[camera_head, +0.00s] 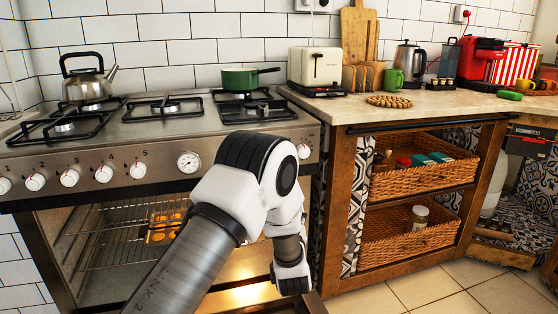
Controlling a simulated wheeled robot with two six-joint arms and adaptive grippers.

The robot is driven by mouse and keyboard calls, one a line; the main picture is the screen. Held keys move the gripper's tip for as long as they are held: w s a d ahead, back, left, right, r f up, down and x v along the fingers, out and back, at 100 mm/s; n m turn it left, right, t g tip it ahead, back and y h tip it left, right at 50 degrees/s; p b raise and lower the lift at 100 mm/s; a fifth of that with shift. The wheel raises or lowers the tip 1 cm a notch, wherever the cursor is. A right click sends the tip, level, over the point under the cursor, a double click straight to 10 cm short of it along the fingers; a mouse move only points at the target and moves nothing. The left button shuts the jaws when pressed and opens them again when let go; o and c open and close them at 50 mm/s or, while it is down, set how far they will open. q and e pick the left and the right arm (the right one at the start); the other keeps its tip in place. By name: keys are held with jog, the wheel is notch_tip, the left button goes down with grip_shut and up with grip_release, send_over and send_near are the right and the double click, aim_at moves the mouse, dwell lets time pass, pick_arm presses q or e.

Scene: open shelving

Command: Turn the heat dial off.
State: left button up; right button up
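The stove's steel front panel (165,150) carries a row of white knobs, including one near numeral 5 (137,169), one near numeral 4 (103,173) and a far-right knob (304,151). A round white dial with markings (189,162) sits between them. No label tells me which is the heat dial. One of my arms comes in from the bottom, left of centre, and bends in front of the panel's right part, hiding some of it. Its wrist points down toward the bottom edge. Neither gripper shows in the head view.
The oven (110,235) below is open and lit, with a tray of round orange food (163,225) on its rack. A kettle (88,78) and green pan (240,78) stand on the hob. A wooden counter (420,104) with shelved baskets (425,180) stands right.

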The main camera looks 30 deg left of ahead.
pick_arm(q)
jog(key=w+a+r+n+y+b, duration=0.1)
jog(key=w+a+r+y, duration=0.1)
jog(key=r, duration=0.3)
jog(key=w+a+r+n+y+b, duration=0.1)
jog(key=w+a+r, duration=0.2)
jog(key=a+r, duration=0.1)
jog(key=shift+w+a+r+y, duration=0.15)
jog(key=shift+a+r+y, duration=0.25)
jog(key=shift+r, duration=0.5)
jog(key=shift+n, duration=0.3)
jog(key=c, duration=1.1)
